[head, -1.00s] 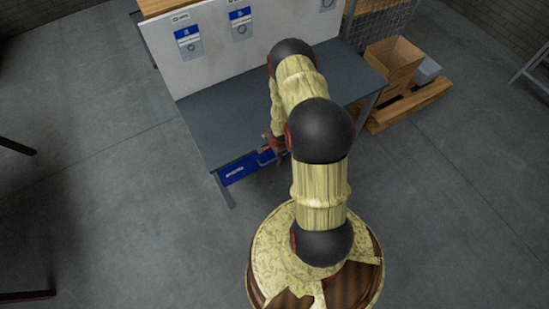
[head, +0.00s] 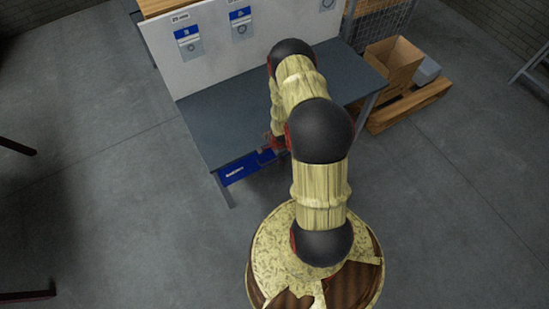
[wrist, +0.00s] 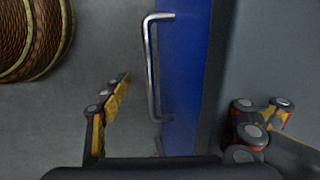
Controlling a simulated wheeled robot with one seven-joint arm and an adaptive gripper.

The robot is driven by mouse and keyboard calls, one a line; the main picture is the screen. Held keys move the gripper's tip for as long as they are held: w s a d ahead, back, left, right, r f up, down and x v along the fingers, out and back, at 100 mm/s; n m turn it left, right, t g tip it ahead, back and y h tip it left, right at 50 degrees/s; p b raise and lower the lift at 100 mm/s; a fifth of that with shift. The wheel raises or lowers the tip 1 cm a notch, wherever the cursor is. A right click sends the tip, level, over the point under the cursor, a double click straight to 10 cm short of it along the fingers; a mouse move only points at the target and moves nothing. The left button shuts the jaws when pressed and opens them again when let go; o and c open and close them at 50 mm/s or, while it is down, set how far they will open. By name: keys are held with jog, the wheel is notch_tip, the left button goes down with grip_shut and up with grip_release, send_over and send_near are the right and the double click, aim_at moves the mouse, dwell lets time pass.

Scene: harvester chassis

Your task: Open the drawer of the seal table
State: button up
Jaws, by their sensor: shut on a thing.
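The seal table (head: 215,115) has a grey top, with a blue drawer front (head: 238,170) under its near edge. The front looks about flush with the table edge in the head view. In the wrist view the blue front (wrist: 185,85) runs top to bottom, with a silver bar handle (wrist: 151,65) on it. My gripper (wrist: 185,100) is at the drawer, its fingers on either side of the handle's lower part. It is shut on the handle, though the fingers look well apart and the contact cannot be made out. In the head view my arm partly hides the gripper (head: 272,148).
A white back panel (head: 215,60) with blue-and-grey labels stands on the table. A pallet (head: 405,105) with a brown box (head: 393,62) is to the right. The floor in front and to the left is clear. My round base shows in the wrist view's upper left.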

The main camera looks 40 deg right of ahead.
jog(key=shift+s+a+f, duration=0.3)
jog(key=shift+s+f, duration=0.1)
jog(key=shift+s, duration=0.2)
jog(key=shift+s+a+f, duration=0.3)
jog(key=shift+s+f, duration=0.1)
jog(key=shift+s, duration=0.2)
jog(key=r, duration=0.9)
jog(key=shift+w+d+r, duration=0.15)
jog(key=shift+w+d, duration=0.1)
jog(key=shift+d, duration=0.05)
jog(key=c, duration=0.4)
jog(key=shift+r, duration=0.1)
